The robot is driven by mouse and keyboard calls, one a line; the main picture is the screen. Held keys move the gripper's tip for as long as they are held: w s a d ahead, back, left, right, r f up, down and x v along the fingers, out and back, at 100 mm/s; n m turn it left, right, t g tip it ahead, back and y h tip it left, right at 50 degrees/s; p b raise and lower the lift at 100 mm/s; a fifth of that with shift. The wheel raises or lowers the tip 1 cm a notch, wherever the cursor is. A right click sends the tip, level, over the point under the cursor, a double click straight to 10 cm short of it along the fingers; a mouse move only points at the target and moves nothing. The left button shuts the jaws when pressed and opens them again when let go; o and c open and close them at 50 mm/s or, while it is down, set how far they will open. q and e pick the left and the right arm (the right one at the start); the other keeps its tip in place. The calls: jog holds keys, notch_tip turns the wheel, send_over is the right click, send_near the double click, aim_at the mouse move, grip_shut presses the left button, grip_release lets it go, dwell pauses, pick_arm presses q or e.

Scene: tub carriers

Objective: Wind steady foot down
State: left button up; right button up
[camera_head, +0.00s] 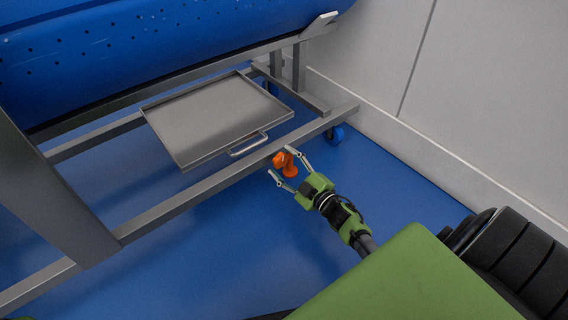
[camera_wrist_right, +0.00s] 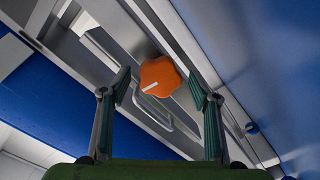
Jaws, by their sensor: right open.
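The orange knob (camera_head: 284,161) of the steady foot is on the lower side rail of the steel carrier frame. In the right wrist view the knob (camera_wrist_right: 160,77) has a lobed edge and a white line on its face. My right gripper (camera_head: 281,162) is open, with one finger on each side of the knob. In the wrist view the gripper (camera_wrist_right: 163,95) shows clear gaps between its pads and the knob. An orange part below the knob is partly covered by the gripper. My left gripper is not in view.
The steel carrier frame (camera_head: 190,197) holds a blue perforated tub (camera_head: 150,45) above and a flat tray (camera_head: 215,115) with a handle (camera_head: 248,144) near the knob. A blue caster (camera_head: 335,134) stands to the right. A pale wall (camera_head: 400,70) bounds the right side.

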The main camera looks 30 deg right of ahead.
jog(key=s+d, duration=0.1)
jog(key=s, duration=1.1)
jog(key=shift+a+r, duration=0.1)
